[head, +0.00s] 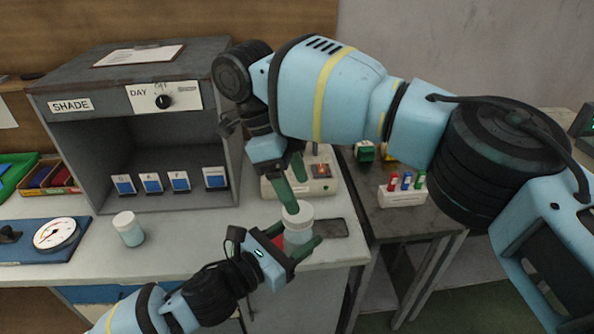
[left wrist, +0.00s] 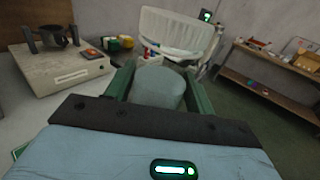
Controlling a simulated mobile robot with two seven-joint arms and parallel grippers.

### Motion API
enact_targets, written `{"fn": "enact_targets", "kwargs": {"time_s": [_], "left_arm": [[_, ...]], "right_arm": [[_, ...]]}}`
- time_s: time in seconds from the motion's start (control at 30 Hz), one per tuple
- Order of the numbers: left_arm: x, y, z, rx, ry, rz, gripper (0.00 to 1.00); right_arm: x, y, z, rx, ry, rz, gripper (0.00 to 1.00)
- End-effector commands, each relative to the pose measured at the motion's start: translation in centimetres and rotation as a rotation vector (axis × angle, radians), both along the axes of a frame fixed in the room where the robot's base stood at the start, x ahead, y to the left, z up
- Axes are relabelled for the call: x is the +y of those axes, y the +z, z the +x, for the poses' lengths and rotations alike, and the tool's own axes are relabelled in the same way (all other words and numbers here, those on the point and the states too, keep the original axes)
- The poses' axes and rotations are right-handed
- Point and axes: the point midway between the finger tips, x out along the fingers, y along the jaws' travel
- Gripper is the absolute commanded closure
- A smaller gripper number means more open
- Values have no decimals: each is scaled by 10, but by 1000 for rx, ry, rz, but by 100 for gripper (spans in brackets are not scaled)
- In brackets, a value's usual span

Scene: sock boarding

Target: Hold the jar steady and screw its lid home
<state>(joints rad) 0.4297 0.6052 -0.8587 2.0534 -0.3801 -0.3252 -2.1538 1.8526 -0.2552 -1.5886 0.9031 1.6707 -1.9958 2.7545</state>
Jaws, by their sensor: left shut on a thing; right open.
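A jar (head: 297,236) with a ribbed white lid (head: 299,210) is held in front of the table's edge. My left gripper (head: 291,246) is shut on the jar's body, one finger on each side. The left wrist view shows the grey jar body (left wrist: 158,88) between the fingers and the wide ribbed lid (left wrist: 178,38) at its top. I cannot tell how far down the lid sits. My right gripper (head: 292,183) is open and points down from above; one fingertip overlaps the lid's upper left edge in the head view. Contact is unclear.
A second jar (head: 129,229) with a white lid stands on the table at the left. Behind are a grey shade box (head: 140,128), a hotplate-like device (head: 318,184) and a dark flat pad (head: 329,228). A rack of coloured vials (head: 402,193) stands on the side table.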

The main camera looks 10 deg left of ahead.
Motion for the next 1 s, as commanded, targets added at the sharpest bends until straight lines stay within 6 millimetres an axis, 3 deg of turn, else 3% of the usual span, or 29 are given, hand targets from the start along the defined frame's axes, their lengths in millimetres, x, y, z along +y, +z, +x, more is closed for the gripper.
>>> {"fn": "enact_targets", "kwargs": {"time_s": [1.0], "left_arm": [[0, 1, 0, -2, 0, -1, 100]], "right_arm": [[-3, 8, 1, 451, 1636, 253, 31]]}}
